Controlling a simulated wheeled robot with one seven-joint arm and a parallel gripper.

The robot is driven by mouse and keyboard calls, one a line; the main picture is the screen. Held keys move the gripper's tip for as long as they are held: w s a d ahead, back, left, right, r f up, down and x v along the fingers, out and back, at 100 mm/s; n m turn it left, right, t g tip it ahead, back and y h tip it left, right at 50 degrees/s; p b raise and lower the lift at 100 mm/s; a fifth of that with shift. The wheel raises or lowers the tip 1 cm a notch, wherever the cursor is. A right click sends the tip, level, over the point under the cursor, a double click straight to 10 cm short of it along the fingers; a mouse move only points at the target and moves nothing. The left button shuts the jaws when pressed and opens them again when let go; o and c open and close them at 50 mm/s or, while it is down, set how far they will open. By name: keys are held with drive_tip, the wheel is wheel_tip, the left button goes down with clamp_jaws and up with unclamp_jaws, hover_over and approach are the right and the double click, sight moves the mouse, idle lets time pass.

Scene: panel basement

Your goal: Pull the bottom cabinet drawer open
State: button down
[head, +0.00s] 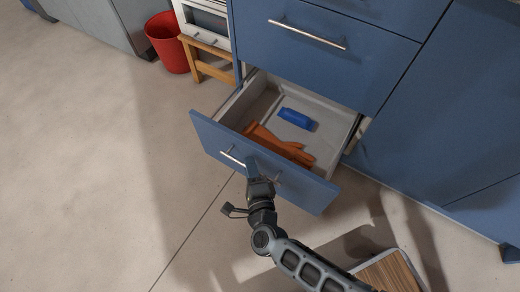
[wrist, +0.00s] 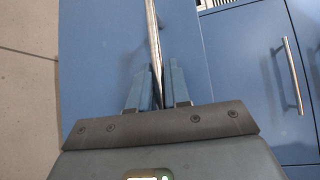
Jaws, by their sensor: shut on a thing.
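The bottom cabinet drawer (head: 262,165) is blue-fronted and stands well out from the blue cabinet (head: 310,62), with its light grey inside in view. Its metal bar handle (head: 232,158) runs across the front. My gripper (head: 256,170) is at the drawer front, shut on the handle. In the wrist view the handle (wrist: 153,40) runs between the two fingers of my gripper (wrist: 160,85). A blue object (head: 297,119) and an orange item (head: 280,145) lie in the drawer.
The closed drawer above has its own bar handle (head: 307,34). A red bin (head: 167,42) and a wooden stool (head: 207,62) stand at the upper left. A wood-topped item (head: 392,272) is on the floor at the lower right. The floor on the left is clear.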

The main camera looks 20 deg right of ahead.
drive_tip(key=shift+s+a+f, duration=0.1)
drive_tip(key=shift+s+a, duration=0.65)
drive_tip(key=shift+a, duration=0.15)
drive_tip(key=c, duration=1.2)
unclamp_jaws()
drive_tip(key=shift+s+a+r+p, duration=0.2)
drive_tip(key=shift+s+p, duration=0.1)
drive_tip(key=shift+s, duration=0.95)
drive_tip(key=shift+s+a+r+p, duration=0.2)
drive_tip(key=shift+s+p, duration=0.1)
drive_tip(key=shift+s, duration=1)
drive_tip(key=shift+s+a+r+p, duration=0.2)
drive_tip(key=shift+s+p, duration=0.1)
drive_tip(key=shift+s, duration=0.95)
